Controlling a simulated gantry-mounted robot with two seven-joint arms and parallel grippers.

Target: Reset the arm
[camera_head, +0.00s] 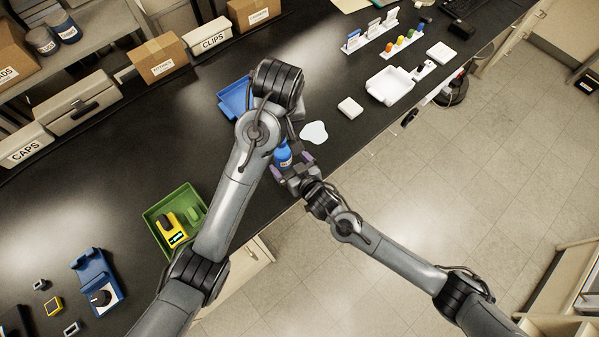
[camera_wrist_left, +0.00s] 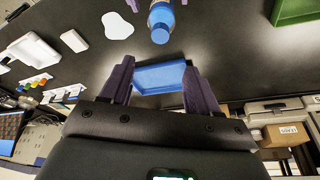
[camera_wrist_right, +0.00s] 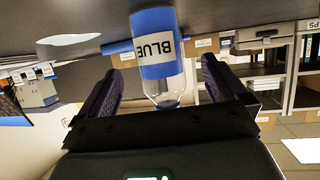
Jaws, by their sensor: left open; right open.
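My right gripper (camera_head: 293,164) is open at the front edge of the black bench. A blue bottle (camera_head: 283,155) stands between its fingers. In the right wrist view the bottle, labelled BLUE (camera_wrist_right: 154,45), shows between the spread fingers (camera_wrist_right: 155,85), with a gap on each side. My left gripper's fingers are hidden in the head view by its own wrist. In the left wrist view my left gripper (camera_wrist_left: 155,72) is open and empty, with a blue tray (camera_wrist_left: 160,77) beyond and below its fingertips. This tray shows partly behind my left arm in the head view (camera_head: 233,98).
A whitish puddle-like patch (camera_head: 314,132) lies right of the bottle. A white block (camera_head: 350,108) and white tray (camera_head: 390,86) lie farther right. A green tray (camera_head: 163,235) holding a yellow device is left of my left forearm. Boxes and bins line the back.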

